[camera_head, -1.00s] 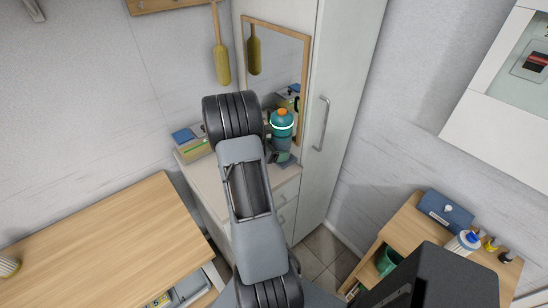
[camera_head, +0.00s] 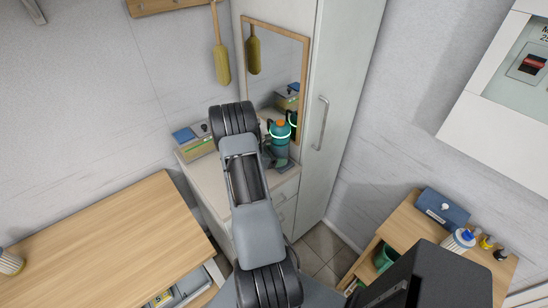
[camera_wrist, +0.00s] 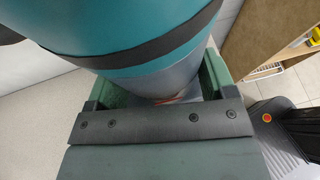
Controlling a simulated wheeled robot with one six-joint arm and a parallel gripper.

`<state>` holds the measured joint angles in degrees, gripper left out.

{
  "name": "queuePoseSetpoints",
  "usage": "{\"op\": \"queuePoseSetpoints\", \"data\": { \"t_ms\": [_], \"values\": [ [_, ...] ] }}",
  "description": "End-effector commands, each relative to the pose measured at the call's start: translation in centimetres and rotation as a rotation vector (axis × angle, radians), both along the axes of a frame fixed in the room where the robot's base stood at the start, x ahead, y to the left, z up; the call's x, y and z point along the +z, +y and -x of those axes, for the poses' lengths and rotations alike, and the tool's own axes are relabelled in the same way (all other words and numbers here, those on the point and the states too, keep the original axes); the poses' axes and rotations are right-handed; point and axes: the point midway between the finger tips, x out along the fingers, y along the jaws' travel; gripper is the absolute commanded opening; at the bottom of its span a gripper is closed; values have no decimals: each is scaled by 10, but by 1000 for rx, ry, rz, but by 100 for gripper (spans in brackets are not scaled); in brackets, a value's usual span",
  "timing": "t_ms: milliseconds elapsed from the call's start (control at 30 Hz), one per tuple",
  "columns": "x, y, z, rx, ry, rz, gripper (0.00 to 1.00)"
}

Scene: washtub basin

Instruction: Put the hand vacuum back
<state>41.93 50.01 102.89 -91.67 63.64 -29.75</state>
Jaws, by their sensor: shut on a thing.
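The hand vacuum (camera_head: 279,131) is teal with an orange spot on top and a pale ring. It stands roughly upright over the white cabinet top in front of the mirror. In the wrist view its teal body (camera_wrist: 140,50) with a dark band fills the top, and its grey lower part sits between green jaws. My gripper (camera_wrist: 158,92) is shut on it; in the head view my arm largely hides the gripper. A dark grey shape (camera_head: 281,163) shows under the vacuum. I cannot tell whether it is a dock or whether the vacuum touches it.
A box with a blue item (camera_head: 185,135) stands left on the cabinet top (camera_head: 206,172). The framed mirror (camera_head: 284,72) is close behind, and a tall white locker (camera_head: 338,110) is close on the right. A mostly bare wooden table (camera_head: 110,235) is front left.

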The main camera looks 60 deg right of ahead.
Motion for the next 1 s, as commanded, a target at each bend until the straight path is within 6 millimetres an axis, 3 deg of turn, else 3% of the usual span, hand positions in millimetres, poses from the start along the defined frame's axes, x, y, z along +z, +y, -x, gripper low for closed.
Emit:
{"op": "queuePoseSetpoints", "data": {
  "t_ms": [233, 267, 500, 833, 1000],
  "values": [
    [-3, 0, 0, 0, 0, 2, 49],
    [-4, 0, 0, 0, 0, 0, 78],
    [-3, 0, 0, 0, 0, 0, 100],
    [2, 2, -1, 1, 0, 0, 100],
    [10, 25, -15, 6, -2, 1, 100]
  ]
}}
